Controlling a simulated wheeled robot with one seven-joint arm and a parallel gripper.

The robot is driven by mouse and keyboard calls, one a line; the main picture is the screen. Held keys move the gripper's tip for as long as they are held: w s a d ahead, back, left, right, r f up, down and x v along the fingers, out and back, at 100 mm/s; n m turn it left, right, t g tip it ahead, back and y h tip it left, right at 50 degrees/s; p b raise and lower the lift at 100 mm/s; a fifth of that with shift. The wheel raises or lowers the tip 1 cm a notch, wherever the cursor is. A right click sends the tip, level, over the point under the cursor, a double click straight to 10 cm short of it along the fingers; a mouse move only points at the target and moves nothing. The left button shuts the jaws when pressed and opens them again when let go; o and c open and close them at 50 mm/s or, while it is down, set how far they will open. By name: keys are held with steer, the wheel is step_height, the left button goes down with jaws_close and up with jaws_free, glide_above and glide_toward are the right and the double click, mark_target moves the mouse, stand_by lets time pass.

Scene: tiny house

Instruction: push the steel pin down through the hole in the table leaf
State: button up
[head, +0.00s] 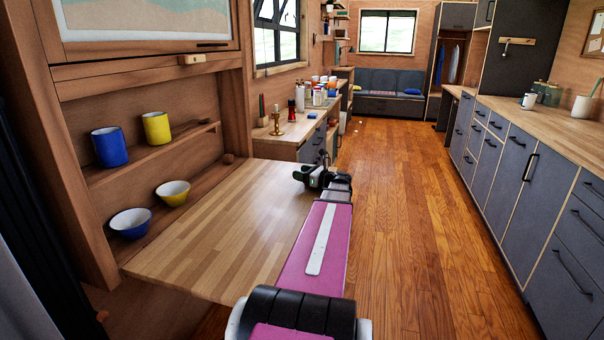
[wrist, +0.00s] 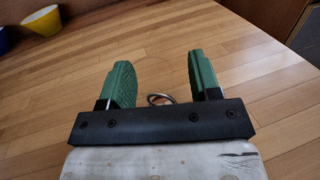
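The wooden table leaf (head: 215,225) is flat and level at the left, and it fills most of the wrist view (wrist: 60,90). My gripper (head: 303,174) is low over its far right part, near the right edge. In the wrist view my gripper's two green fingers (wrist: 163,75) stand apart. A small metal ring (wrist: 160,97), which looks like the top of the steel pin, shows between the finger bases. The black gripper bar hides its lower part. I cannot tell whether a finger touches it or how deep the pin sits. The hole is not visible.
Shelves at the left hold a blue cup (head: 109,147), a yellow cup (head: 156,128), a blue bowl (head: 130,222) and a yellow bowl (head: 173,192). A counter with a brass candlestick (head: 276,122) stands beyond the leaf. The floor (head: 410,200) to the right is clear up to the grey cabinets.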

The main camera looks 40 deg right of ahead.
steer(key=v, duration=1)
steer(key=shift+s+d, duration=0.15)
steer(key=shift+s, duration=0.25)
stand_by(0.4)
